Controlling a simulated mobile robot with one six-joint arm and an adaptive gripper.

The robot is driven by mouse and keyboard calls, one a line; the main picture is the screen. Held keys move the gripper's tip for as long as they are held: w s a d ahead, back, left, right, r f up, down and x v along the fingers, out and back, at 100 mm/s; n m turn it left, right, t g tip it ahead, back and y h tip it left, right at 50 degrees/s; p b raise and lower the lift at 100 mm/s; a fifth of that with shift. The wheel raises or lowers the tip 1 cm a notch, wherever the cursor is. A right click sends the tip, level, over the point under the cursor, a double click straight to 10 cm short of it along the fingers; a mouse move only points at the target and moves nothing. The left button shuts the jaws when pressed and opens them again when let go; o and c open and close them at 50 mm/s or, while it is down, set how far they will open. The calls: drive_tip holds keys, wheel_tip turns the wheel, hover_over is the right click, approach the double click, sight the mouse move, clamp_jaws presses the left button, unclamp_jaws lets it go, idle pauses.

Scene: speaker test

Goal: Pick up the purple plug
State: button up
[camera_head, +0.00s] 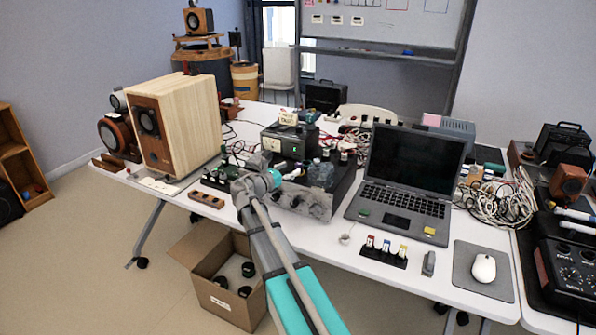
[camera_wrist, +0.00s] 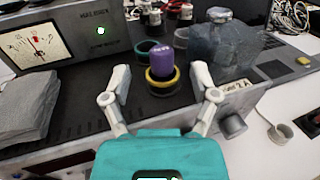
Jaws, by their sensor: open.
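The purple plug (camera_wrist: 162,60) stands upright in the wrist view, with a yellow ring (camera_wrist: 162,80) around its lower part. It is on the dark top of a device (camera_wrist: 60,88). My gripper (camera_wrist: 162,82) is open, with one finger on each side of the plug and a gap on both sides. In the head view my arm reaches over the table to the device, and the gripper (camera_head: 256,182) is small there. I cannot make out the purple plug in the head view.
A grey meter box (camera_wrist: 60,35) stands left of the plug, and a clear lumpy object (camera_wrist: 222,45) stands right of it. Other dark plugs are behind. A laptop (camera_head: 405,185), a wooden speaker (camera_head: 180,120) and a mouse (camera_head: 484,268) are on the white table.

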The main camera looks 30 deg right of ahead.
sight(299, 164)
drive_tip(key=shift+x, duration=2.3)
drive_tip(key=shift+s+f, duration=0.1)
drive_tip(key=shift+f, duration=0.05)
clamp_jaws()
